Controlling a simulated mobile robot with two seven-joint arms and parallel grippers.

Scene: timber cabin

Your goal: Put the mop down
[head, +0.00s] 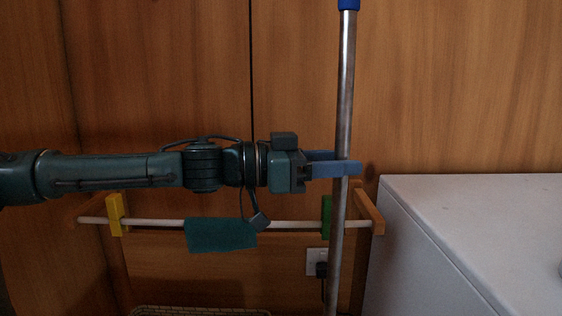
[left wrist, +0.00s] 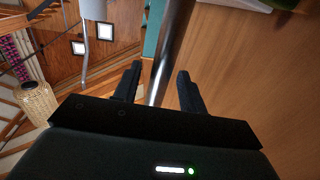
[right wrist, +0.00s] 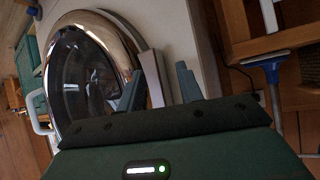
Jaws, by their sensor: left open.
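The mop's metal pole (head: 342,110), with a blue cap at its top, stands nearly upright, leaning slightly, in the head view. My left gripper (head: 348,163) is open with its fingers at mid-pole. In the left wrist view the pole (left wrist: 172,50) passes between the spread fingers (left wrist: 158,84). The pole's lower end is out of the head view. My right gripper (right wrist: 160,82) is open in front of a white machine.
A wall rail (head: 285,224) with coloured blocks and a hanging teal cloth (head: 220,235) is behind my left arm. A white appliance (head: 465,215) stands right of the pole. A round glass door (right wrist: 85,75) is close to my right gripper.

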